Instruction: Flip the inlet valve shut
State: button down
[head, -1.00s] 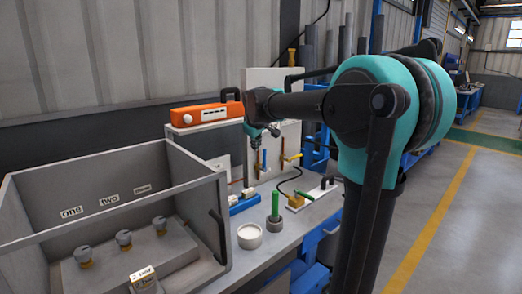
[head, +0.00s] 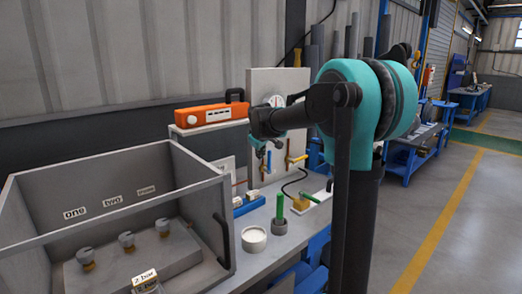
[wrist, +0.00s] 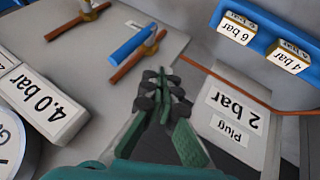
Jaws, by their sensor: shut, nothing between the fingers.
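Two lever valves sit on copper pipes on the upright panel (wrist: 215,28). One has a blue handle (wrist: 132,46) lying roughly along its pipe. The other has a yellow handle (wrist: 86,7), cut off at the top of the wrist view. In the head view the blue handle (head: 269,161) hangs upright and the yellow handle (head: 297,158) sticks out sideways. No label naming the inlet valve is readable. My gripper (wrist: 160,82) is shut and empty, its tips just below the blue handle in the wrist view and apparently apart from it. The head view shows it (head: 262,150) before the panel.
A gauge (head: 275,101) and a "4.0 bar" block (wrist: 45,102) are on the panel. A "Plug 2 bar" plate (wrist: 232,125) and a blue rack (wrist: 262,40) lie close by. A grey open box (head: 215,190), a white cup (head: 254,240) and a green peg (head: 280,205) stand on the bench.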

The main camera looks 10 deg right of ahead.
jog(key=w+d, duration=0.1)
jog(key=w+d+f, duration=0.1)
jog(key=w, duration=0.1)
jog(key=w+d+f, duration=0.1)
jog(key=shift+w, duration=0.2)
jog(key=shift+d, duration=0.1)
jog(key=shift+w+d, duration=0.15)
jog(key=shift+d, duration=0.05)
dwell(0.3)
